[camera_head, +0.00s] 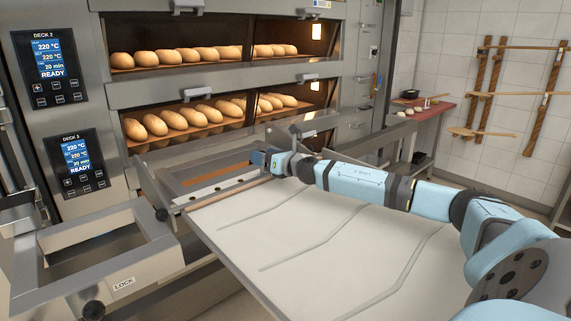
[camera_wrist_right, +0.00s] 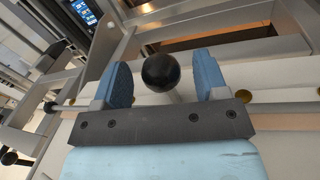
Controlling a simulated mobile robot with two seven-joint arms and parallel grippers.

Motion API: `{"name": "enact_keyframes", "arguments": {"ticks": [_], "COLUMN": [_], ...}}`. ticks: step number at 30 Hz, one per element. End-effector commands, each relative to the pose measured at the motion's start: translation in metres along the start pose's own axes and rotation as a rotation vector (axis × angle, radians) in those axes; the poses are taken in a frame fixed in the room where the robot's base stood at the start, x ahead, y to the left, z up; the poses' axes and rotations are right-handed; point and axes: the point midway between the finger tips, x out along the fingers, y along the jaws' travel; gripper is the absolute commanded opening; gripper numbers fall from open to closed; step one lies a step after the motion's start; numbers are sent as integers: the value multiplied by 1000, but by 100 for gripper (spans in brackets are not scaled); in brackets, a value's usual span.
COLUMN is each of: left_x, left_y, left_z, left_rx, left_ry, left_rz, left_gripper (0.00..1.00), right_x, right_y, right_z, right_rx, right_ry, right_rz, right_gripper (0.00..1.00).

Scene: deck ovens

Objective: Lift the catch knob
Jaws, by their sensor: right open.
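A black ball knob (camera_wrist_right: 160,72) on a pale stem stands between the two blue fingers of my right gripper (camera_wrist_right: 162,86) in the right wrist view. The fingers are open, one on each side of it, with a gap on both sides. In the head view my right gripper (camera_head: 262,159) is at the far edge of the cloth-covered loader (camera_head: 330,235), by the oven front. There the knob between the fingers is hidden or too small to make out. My left gripper is not in view.
Deck ovens with bread loaves (camera_head: 180,121) stand behind the loader. A steel frame with a LOCK label (camera_head: 124,284) and a black knob (camera_head: 94,310) is at the lower left. Another black knob (camera_head: 161,214) sits at the loader's left side.

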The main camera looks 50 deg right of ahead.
Motion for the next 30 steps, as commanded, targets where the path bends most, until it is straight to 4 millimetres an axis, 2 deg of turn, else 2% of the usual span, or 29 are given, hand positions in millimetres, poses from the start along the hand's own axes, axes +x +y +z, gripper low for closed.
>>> {"name": "enact_keyframes", "arguments": {"ticks": [3,12,30], "left_x": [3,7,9], "left_y": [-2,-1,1], "left_z": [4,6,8], "left_rx": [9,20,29], "left_ry": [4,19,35], "left_rz": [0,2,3], "left_gripper": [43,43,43], "right_x": [-17,-51,-90], "right_y": [0,-1,-1], "right_z": [-4,-4,-2], "right_rx": [-6,-3,-1], "right_ry": [4,4,3], "right_rz": [0,-2,-2], "right_gripper": [67,67,67]}}
